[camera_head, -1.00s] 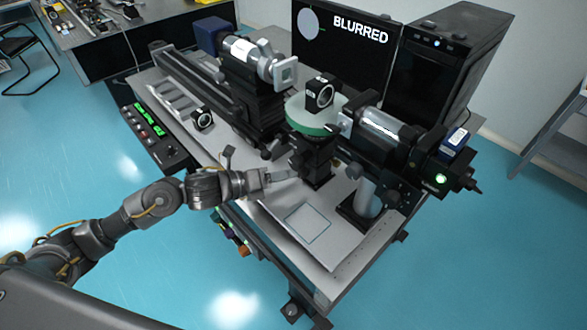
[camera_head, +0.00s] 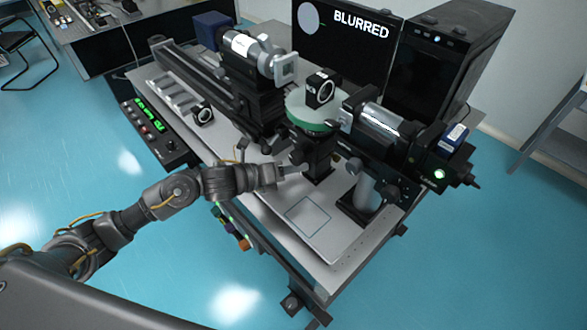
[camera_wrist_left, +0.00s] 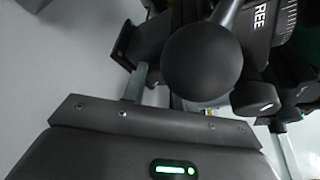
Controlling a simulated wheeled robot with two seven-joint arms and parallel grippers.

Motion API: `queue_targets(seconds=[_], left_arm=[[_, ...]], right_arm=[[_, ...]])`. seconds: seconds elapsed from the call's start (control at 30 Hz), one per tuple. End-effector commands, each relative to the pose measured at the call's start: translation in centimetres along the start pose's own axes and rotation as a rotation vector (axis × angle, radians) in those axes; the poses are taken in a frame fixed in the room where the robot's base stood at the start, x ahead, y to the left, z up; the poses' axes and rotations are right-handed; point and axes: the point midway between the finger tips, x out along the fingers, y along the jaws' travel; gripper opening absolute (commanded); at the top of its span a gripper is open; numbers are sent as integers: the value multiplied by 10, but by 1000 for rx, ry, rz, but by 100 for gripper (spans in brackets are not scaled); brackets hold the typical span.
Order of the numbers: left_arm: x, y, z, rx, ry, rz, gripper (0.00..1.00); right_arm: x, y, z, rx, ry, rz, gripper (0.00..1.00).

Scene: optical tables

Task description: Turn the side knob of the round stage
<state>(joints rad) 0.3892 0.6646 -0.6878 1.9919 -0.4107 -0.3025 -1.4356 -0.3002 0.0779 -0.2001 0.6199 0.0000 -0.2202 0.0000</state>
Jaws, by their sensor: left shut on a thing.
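The round stage (camera_head: 312,113) has a green disc top on a black post, at the middle of the bench in the head view. My left gripper (camera_head: 300,169) reaches in from the left at the lower side of its post. It is shut on the side knob, which is mostly hidden in the head view. In the left wrist view a large black ball on a rod (camera_wrist_left: 203,64) stands in front of the scale marks and covers much of the grip. A smaller dark round knob (camera_wrist_left: 255,98) shows beside it. My right gripper is in neither view.
A lens mount (camera_head: 320,90) stands on the disc. A cylinder unit (camera_head: 381,122) is to its right and another (camera_head: 250,52) behind left. A monitor (camera_head: 345,45) reads BLURRED. A control box (camera_head: 153,131) is at the left edge. The front plate (camera_head: 325,245) is clear.

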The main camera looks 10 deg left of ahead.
Motion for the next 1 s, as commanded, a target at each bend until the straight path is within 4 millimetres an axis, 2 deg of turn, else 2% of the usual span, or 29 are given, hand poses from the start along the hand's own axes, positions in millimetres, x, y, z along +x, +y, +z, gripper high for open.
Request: queue_targets(seconds=[0.03,0.2,0.33,0.6,0.63,0.67,0.7,1.0], left_arm=[[1,2,-2,52,-3,15,6],[2,0,-3,232,-4,89,6],[1,-2,-1,297,-3,119,6],[0,-3,0,302,-2,124,6],[0,-3,0,302,-2,124,31],[0,-3,0,301,-2,124,35],[0,-3,0,301,-2,124,38],[-2,-3,0,301,-2,124,38]], right_arm=[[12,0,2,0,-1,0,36],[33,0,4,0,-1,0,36],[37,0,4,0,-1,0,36],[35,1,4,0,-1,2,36],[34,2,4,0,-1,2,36],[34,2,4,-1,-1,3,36],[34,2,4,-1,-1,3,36],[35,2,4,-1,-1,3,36]])
